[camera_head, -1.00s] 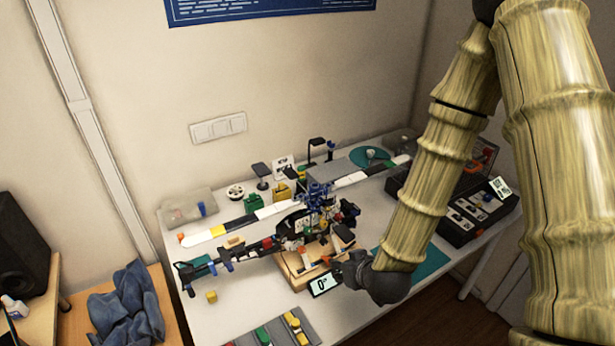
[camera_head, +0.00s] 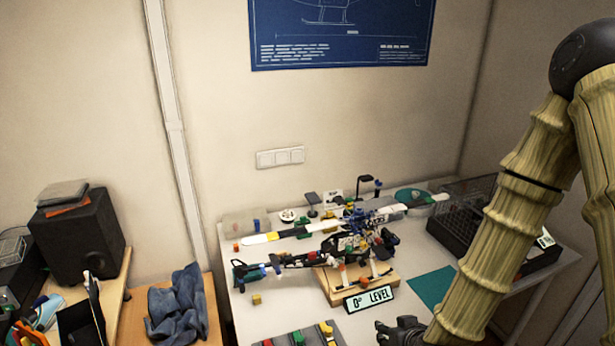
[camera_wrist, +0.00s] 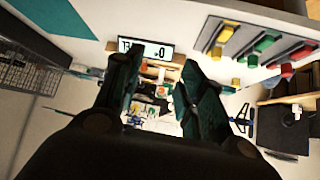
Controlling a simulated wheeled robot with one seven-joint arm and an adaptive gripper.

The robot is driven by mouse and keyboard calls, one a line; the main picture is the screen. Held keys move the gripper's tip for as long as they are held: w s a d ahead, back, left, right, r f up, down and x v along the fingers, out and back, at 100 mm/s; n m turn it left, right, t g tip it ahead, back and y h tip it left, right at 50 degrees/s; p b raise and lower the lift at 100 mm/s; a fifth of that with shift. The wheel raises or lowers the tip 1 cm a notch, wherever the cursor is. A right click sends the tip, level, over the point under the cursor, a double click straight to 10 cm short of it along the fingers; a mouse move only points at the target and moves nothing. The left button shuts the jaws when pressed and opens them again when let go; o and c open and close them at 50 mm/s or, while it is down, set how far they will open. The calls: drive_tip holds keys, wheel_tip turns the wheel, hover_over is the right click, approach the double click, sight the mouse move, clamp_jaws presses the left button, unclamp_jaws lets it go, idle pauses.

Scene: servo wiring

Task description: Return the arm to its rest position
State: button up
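My arm comes in from the right in the head view, with bamboo-like tan links. My gripper (camera_head: 392,328) is low near the front edge of the table, in front of the helicopter model and apart from it. In the wrist view my gripper (camera_wrist: 160,85) shows two dark fingers spread apart with nothing held between them. The helicopter model (camera_head: 345,247) stands on a wooden base (camera_head: 340,288) on the white table. A sign reading "0° LEVEL" (camera_head: 370,299) leans at the base's front.
A grey tray (camera_head: 310,335) with coloured pieces lies at the table's front. A teal mat (camera_head: 432,287) is right of the base, and a black crate (camera_head: 450,236) is behind it. A blue cloth (camera_head: 180,308) and a speaker (camera_head: 78,235) are at left.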

drive_tip(key=s+d+f+m+g+h+b, duration=0.1)
drive_tip(key=s+f+g, duration=0.8)
drive_tip(key=s+f, duration=1.7)
drive_tip(key=shift+s+d+f+m+b, duration=0.45)
drive_tip(key=shift+s+d+b, duration=0.2)
drive_tip(key=shift+b, duration=0.5)
drive_tip(key=shift+d+r, duration=0.1)
drive_tip(key=shift+c, duration=0.5)
